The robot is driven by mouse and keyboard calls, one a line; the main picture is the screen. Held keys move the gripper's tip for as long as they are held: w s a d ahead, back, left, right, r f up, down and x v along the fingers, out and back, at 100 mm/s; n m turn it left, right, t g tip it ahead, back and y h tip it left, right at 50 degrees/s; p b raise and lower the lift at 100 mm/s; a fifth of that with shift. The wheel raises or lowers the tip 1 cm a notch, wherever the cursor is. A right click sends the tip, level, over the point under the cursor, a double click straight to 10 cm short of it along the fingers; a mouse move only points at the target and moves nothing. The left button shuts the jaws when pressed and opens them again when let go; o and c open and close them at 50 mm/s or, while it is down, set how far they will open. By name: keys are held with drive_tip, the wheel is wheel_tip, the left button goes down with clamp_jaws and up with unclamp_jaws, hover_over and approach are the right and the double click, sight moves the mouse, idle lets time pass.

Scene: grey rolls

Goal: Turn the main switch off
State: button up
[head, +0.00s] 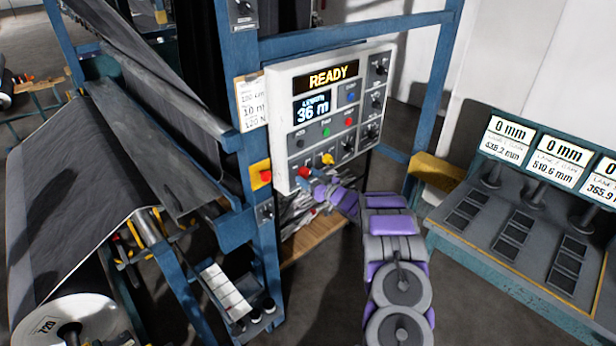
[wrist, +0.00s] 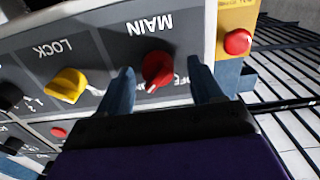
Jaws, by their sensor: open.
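The main switch is a red rotary knob (wrist: 158,70) under the upside-down label MAIN in the wrist view. In the head view the red knob (head: 304,172) is at the lower left of the white control panel (head: 283,95). My gripper (wrist: 161,88) is open, with one blue-grey finger on each side of the red knob. Contact between fingers and knob cannot be told. In the head view my gripper (head: 318,190) is at the panel's bottom edge, small and partly hidden by my arm.
A yellow LOCK knob (wrist: 68,84) is beside the main switch. A red push button on a yellow plate (wrist: 237,42) is on the other side. The blue frame (head: 262,240) stands close left of my arm. A console with displays (head: 530,200) stands at right.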

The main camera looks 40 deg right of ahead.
drive_tip(key=shift+w+d+f, duration=0.1)
drive_tip(key=shift+w+d, duration=0.2)
drive_tip(key=shift+w, duration=0.15)
drive_tip(key=shift+c, duration=0.4)
drive_tip(key=shift+a, duration=0.2)
drive_tip(key=c, duration=1)
